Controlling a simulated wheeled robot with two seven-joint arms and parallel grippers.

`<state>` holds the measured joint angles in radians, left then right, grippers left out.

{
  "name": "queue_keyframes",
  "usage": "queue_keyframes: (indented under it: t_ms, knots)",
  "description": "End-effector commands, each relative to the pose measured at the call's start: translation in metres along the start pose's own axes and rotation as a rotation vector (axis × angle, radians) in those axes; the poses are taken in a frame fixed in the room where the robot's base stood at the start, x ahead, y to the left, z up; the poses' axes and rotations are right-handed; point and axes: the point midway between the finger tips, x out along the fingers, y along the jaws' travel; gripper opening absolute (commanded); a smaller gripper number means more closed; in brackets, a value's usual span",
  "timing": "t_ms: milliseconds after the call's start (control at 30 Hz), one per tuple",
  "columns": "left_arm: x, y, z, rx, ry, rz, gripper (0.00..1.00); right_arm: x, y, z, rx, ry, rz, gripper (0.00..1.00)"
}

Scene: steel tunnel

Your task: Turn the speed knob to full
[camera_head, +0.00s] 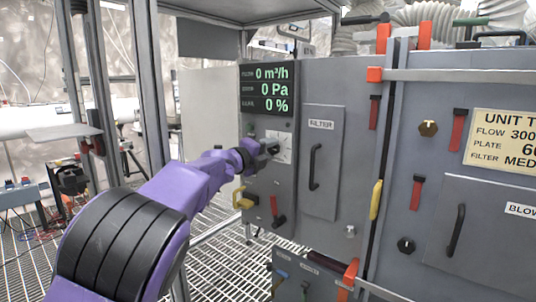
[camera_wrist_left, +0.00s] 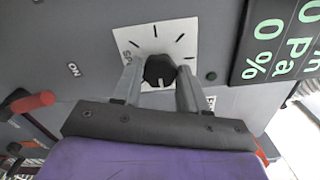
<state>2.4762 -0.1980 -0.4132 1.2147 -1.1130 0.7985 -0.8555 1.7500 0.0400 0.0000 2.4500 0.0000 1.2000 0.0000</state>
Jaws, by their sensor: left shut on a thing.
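The speed knob (camera_wrist_left: 159,71) is a black knob on a white dial plate (camera_wrist_left: 188,33) with tick marks, on the grey cabinet front. A light mark on the knob points toward the bottom of the left wrist view. My left gripper (camera_wrist_left: 160,82) is shut on the knob, one finger on each side. In the head view the gripper (camera_head: 268,148) is at the dial plate (camera_head: 284,147) below the display, and its wrist hides part of the knob. The display (camera_head: 266,88) reads 0 m³/h, 0 Pa and 0 %. My right gripper is not in view.
A FILTER door (camera_head: 322,160) with a black handle is right of the dial. A yellow handle (camera_head: 242,198) and a red lever (camera_head: 277,212) sit below it. Another cabinet with red levers (camera_head: 417,192) and black and brass knobs stands at right.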

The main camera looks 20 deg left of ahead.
Motion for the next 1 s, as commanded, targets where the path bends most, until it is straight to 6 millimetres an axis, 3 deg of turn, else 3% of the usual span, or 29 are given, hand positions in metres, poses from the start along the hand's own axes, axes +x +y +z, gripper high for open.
queue_keyframes:
  t_ms: [433,467,500,533,833,1000]
  knots:
    - [0.000,0.001,-0.001,0.011,0.002,0.002,0.12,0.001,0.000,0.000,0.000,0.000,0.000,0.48]
    - [0.000,0.001,-0.001,0.011,0.002,0.002,0.52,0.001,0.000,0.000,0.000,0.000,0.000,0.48]
    - [0.000,0.001,-0.001,0.010,0.002,0.002,0.65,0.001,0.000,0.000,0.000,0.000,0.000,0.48]
    - [0.000,0.001,-0.001,0.010,0.002,0.002,0.68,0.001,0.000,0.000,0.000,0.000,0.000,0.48]
    - [-0.002,0.001,0.000,0.009,0.000,0.001,0.68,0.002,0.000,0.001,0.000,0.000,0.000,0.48]
    - [-0.030,0.002,-0.001,0.010,-0.002,0.000,0.68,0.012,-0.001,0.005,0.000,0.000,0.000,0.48]
